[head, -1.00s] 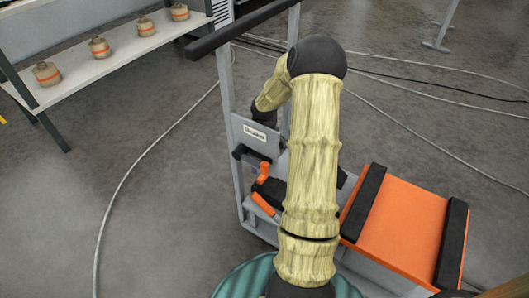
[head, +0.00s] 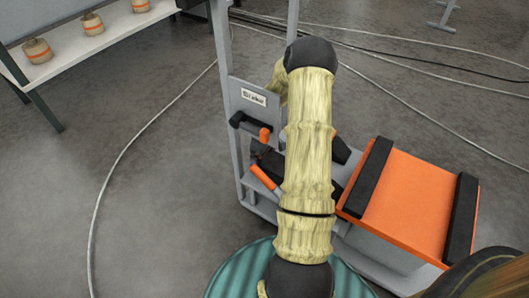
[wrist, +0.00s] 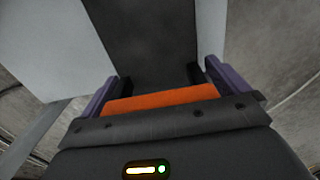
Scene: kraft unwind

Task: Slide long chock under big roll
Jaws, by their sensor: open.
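In the wrist view my gripper (wrist: 160,80) is open, its purple fingers apart with dark pads. An orange strip (wrist: 160,98) crosses between the fingers close to the palm; I cannot tell what it belongs to. A dark flat surface lies beyond them. In the head view my sleeved arm hides the gripper. Black pieces with an orange bar (head: 264,178), possibly chocks, lie low in a grey frame and are partly hidden by the arm. A brown curved edge (head: 490,275), possibly the big roll, shows at the lower right.
The grey upright frame (head: 227,110) carries a white label and an orange-tipped handle (head: 264,135). An orange block (head: 408,205) with black strips stands right of my arm. A white shelf (head: 68,55) with several banded jars is at the upper left. Cables cross the floor.

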